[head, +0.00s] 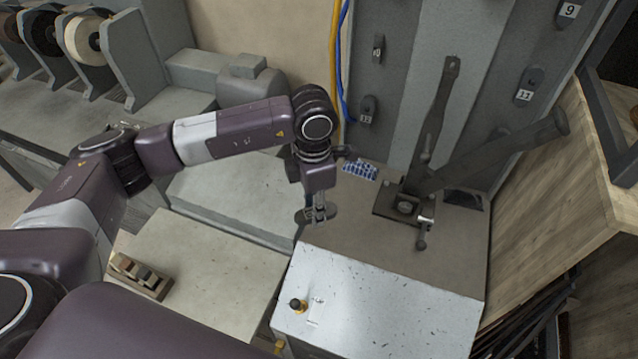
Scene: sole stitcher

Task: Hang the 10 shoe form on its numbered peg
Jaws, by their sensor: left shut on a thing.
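My left gripper (319,208) points down over the far left part of the grey work surface. It is shut on a small dark grey flat piece (328,214) that looks like a shoe form; no number on it can be read. Numbered pegs stand on the grey upright panels at the back. The peg marked 9 (569,12) is at the top right and the peg marked 11 (525,84) is below it. Another peg (367,110) seems to read 12, and one above it (378,48) has an unreadable label. My right gripper is not in view.
A lever machine (405,206) with two long dark handles stands right of my gripper, in front of the panels. A small blue and white item (360,169) lies behind the gripper. Thread spools (83,40) are at the top left. The pale front plate (390,300) is mostly clear.

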